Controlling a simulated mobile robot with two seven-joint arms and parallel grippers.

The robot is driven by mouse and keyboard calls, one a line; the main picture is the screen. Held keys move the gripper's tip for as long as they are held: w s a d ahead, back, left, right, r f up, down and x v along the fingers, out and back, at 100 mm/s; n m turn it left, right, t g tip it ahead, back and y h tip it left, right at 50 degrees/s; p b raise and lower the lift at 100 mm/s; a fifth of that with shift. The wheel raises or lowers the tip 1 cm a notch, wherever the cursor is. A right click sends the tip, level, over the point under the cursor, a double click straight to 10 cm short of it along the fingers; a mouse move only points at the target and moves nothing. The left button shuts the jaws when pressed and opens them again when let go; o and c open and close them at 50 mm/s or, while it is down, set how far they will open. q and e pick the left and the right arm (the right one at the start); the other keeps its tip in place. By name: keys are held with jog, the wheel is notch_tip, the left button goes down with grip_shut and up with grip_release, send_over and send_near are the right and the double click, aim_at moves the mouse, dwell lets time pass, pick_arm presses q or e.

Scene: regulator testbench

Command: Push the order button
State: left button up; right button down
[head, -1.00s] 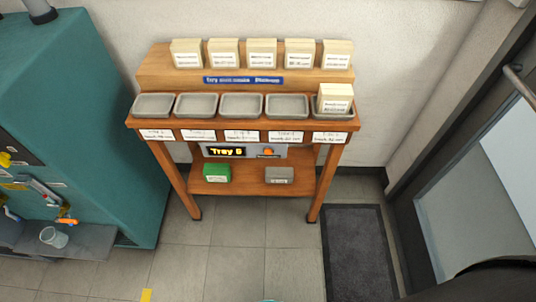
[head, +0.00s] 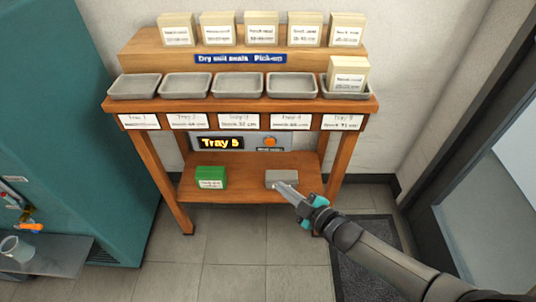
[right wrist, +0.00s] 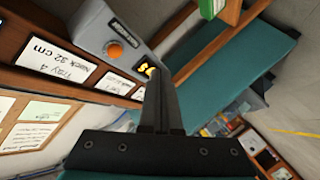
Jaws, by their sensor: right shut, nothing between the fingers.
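The order button is an orange round button (head: 269,142) on the grey control panel (head: 252,133) under the tray shelf, right of the lit display (head: 219,143) reading "Tray 5". In the right wrist view the button (right wrist: 115,49) stands out from the grey panel (right wrist: 96,31), up and left of my fingers. My right gripper (head: 281,187) is shut and empty, below and slightly right of the button in the head view, apart from it. The closed fingers also show in the right wrist view (right wrist: 159,75). My left gripper is not in view.
Several grey trays (head: 134,87) line the upper shelf; the rightmost holds a cream box (head: 348,72). Wooden legs (head: 163,180) flank the panel. A teal machine (head: 70,130) stands left.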

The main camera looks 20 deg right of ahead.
aim_at(270, 142)
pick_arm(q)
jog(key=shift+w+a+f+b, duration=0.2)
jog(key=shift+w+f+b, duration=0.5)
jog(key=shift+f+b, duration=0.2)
pick_arm(e)
jog(key=a+r+n+y, duration=0.1)
jog(key=w+a+r+n+y, duration=0.1)
jog(key=r, duration=0.1)
jog(key=shift+w+a+r+t, duration=0.15)
jog(key=shift+a+t, duration=0.1)
jog(key=shift+t, duration=0.15)
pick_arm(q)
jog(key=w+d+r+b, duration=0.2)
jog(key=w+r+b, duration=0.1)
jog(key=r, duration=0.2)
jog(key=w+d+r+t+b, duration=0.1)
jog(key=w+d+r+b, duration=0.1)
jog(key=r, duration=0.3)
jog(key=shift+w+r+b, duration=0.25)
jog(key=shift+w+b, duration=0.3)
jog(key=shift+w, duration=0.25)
pick_arm(e)
jog(key=w+d, duration=0.2)
jog(key=w, duration=0.6)
jog(key=shift+w+d, duration=0.2)
jog(key=shift+d, duration=0.05)
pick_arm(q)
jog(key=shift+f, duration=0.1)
pick_arm(e)
jog(key=shift+w, duration=0.1)
